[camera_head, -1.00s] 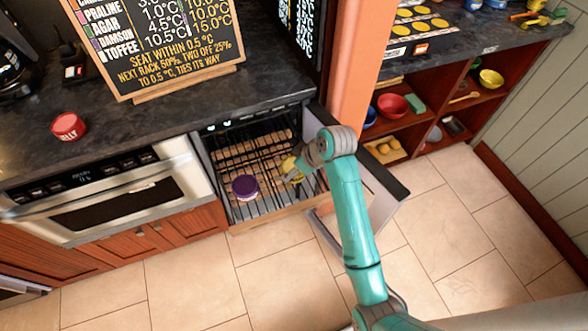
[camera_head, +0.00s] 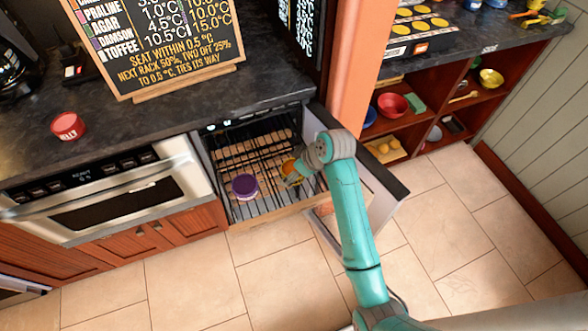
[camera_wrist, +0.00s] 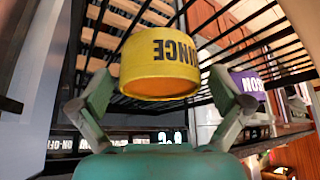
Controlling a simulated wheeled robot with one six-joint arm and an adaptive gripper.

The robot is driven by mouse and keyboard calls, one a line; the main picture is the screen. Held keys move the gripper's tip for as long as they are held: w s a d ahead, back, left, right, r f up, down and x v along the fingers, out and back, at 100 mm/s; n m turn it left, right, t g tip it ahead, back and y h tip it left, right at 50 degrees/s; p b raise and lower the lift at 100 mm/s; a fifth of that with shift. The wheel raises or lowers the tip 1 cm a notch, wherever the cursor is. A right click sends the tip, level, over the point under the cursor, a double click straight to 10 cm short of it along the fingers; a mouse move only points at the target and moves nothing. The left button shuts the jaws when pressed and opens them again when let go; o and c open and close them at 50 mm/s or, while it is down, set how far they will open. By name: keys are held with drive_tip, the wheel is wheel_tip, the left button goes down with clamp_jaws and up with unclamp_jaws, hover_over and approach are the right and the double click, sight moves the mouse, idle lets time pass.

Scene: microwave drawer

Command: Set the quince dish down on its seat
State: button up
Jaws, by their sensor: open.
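The yellow quince dish (camera_wrist: 160,68), with black lettering that looks upside down, is between the spread fingers of my gripper (camera_wrist: 160,88) in the wrist view. Gaps show beside the dish, so the fingers are open around it. In the head view the dish (camera_head: 288,166) is partly hidden by my gripper (camera_head: 292,177), inside the open cooler at the right of its wire rack (camera_head: 262,201). It appears to be on the rack, but its contact is hard to see.
The open cooler door (camera_head: 385,195) is on the right. A red dish (camera_head: 68,126) is on the counter. A menu board (camera_head: 165,45) stands behind.

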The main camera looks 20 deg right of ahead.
drive_tip(key=v, duration=1.2)
drive_tip(key=shift+s, duration=0.1)
